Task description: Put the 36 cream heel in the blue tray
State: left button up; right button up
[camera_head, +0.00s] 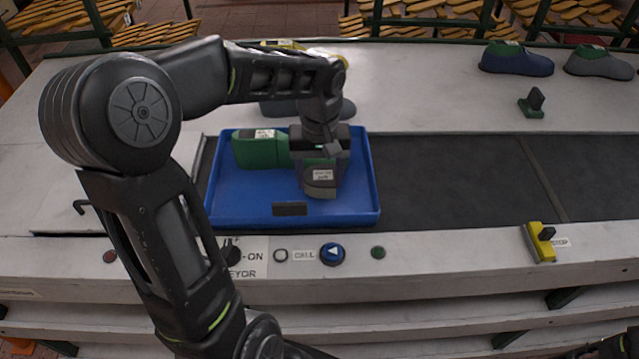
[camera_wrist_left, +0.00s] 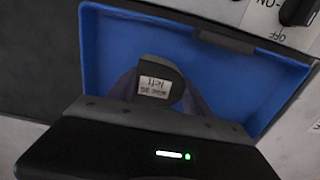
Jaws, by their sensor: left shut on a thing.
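The blue tray (camera_head: 262,207) lies on the dark conveyor belt; its blue floor and walls also show in the wrist view (camera_wrist_left: 105,45). My left gripper (camera_head: 321,168) is over the right half of the tray, pointing down. It is shut on a small dull grey-beige heel (camera_head: 320,191) with a white label. In the wrist view the heel (camera_wrist_left: 158,68) sits between the fingers, within the tray's outline. Its label is too small to read surely, and I cannot tell whether it touches the tray floor.
A green labelled piece (camera_head: 257,151) is in the tray, left of my gripper. Behind, blue and grey shoe-shaped lasts (camera_head: 515,60) and a small green piece (camera_head: 532,103) stand on the pale table. A yellow-and-black device (camera_head: 538,242) is on the front rail. The belt to the right is bare.

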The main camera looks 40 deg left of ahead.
aim_at(320, 187)
pick_arm(q)
jog(key=shift+f, duration=1.35)
jog(key=shift+f, duration=0.25)
jog(key=o, duration=1.5)
jog(key=shift+r, duration=0.1)
jog(key=shift+c, duration=0.2)
jog(key=shift+r, duration=0.1)
notch_tip(320, 187, up, 12)
jog(key=shift+r, duration=0.1)
